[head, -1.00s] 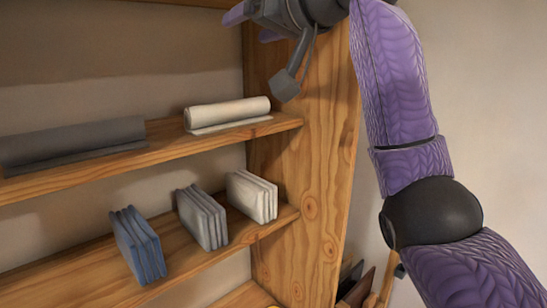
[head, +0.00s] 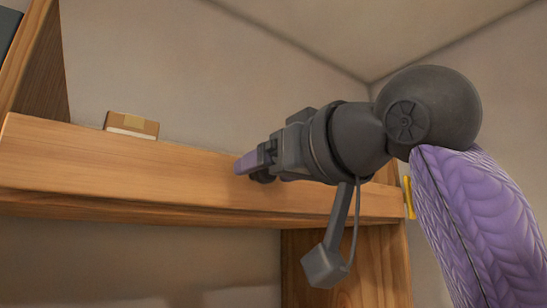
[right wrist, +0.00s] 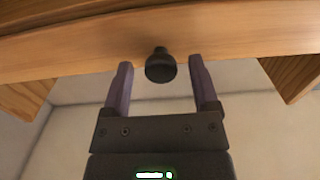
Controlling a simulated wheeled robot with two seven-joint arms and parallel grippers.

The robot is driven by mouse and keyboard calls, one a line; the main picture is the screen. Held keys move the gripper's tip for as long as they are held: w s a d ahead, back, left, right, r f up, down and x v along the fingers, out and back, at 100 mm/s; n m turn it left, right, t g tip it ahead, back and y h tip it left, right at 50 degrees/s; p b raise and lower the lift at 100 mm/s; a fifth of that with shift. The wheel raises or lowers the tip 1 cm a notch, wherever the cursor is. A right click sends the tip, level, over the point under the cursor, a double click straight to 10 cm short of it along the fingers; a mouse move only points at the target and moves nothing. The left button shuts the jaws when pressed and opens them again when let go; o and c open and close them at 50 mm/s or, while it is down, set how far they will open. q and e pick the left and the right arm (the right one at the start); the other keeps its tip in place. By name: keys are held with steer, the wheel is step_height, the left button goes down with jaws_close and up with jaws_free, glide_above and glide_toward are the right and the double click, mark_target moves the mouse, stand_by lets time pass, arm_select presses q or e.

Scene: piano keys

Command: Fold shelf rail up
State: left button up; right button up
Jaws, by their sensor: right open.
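A long wooden rail (head: 110,170) runs across the front of the top shelf in the head view. The same wood crosses the top of the right wrist view (right wrist: 80,45). A black round knob (right wrist: 160,66) sticks out from it there. My right gripper (head: 245,163) reaches in from the right, its purple fingertips close to the rail's front face. In the right wrist view my right gripper (right wrist: 162,77) is open, with one finger on each side of the knob and a gap to both. The knob is hidden in the head view. My left gripper is not in view.
A small brown and white box (head: 132,124) stands on top behind the rail. A wooden upright (head: 375,265) supports the right end, with a yellow piece (head: 408,198) beside it. Another upright (head: 40,65) rises at the left. The space in front of the rail's left is clear.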

jaws_close()
steer(key=shift+r+g+h, duration=0.3)
steer(key=shift+g+h, duration=0.1)
steer(key=shift+g, duration=0.2)
steer(key=shift+c, duration=1.7)
jaws_free()
steer(key=o, duration=0.3)
steer(key=shift+w+a, duration=0.2)
steer(key=shift+w, duration=0.05)
steer(key=shift+o, duration=0.2)
steer(key=b+v, duration=0.4)
steer(key=v, duration=0.6)
